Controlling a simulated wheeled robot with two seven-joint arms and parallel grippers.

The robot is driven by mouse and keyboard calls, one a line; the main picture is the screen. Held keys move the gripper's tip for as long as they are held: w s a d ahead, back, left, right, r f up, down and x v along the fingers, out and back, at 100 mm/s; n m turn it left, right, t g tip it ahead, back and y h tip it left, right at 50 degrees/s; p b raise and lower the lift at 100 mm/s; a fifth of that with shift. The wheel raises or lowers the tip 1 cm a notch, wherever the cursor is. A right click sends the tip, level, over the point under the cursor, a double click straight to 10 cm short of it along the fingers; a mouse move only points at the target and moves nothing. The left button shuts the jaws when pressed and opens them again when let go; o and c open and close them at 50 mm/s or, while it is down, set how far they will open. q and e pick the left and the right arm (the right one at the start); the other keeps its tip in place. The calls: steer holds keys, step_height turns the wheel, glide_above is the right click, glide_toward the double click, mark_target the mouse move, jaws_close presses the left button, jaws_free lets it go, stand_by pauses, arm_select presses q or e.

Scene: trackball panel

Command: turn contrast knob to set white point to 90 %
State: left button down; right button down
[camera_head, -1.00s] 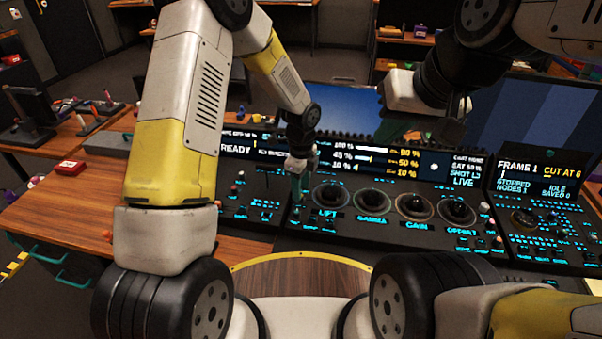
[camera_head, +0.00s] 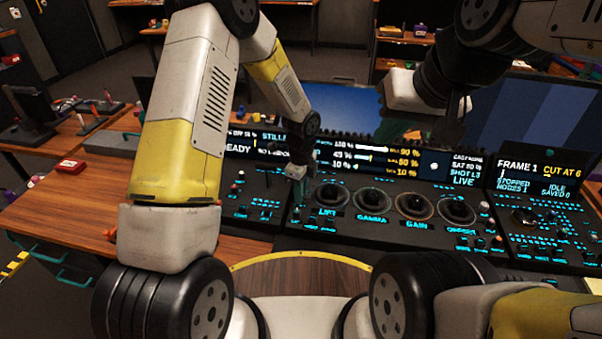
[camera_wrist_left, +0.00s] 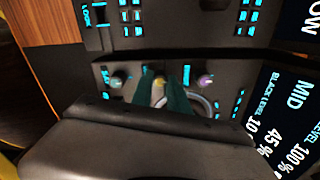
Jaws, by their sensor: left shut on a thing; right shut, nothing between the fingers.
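The console panel (camera_head: 350,232) carries a row of large trackballs and small knobs. My left gripper (camera_head: 298,196) reaches down to the panel left of the LIFT trackball. In the left wrist view, its teal fingers (camera_wrist_left: 163,93) are shut on a small yellowish knob (camera_wrist_left: 160,79), the middle one of a row of three. The knob's label is hidden. The display (camera_head: 370,162) has white and yellow percentages; in the left wrist view (camera_wrist_left: 285,125) it reads about 100 %, 45 % and 10. My right gripper (camera_head: 455,112) is shut and empty above the console, dark and hard to make out.
A greenish knob (camera_wrist_left: 119,80) and a purple knob (camera_wrist_left: 205,80) stand close on either side of the held knob. Another panel with a FRAME 1 screen (camera_head: 540,172) is at the right.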

arm_select(q)
steer(key=shift+n, duration=0.3)
steer(key=n, duration=1.3)
steer(key=shift+n, duration=0.3)
steer(key=n, duration=0.6)
steer(key=shift+w, duration=0.1)
steer(key=n, duration=0.6)
steer(key=shift+n, duration=0.3)
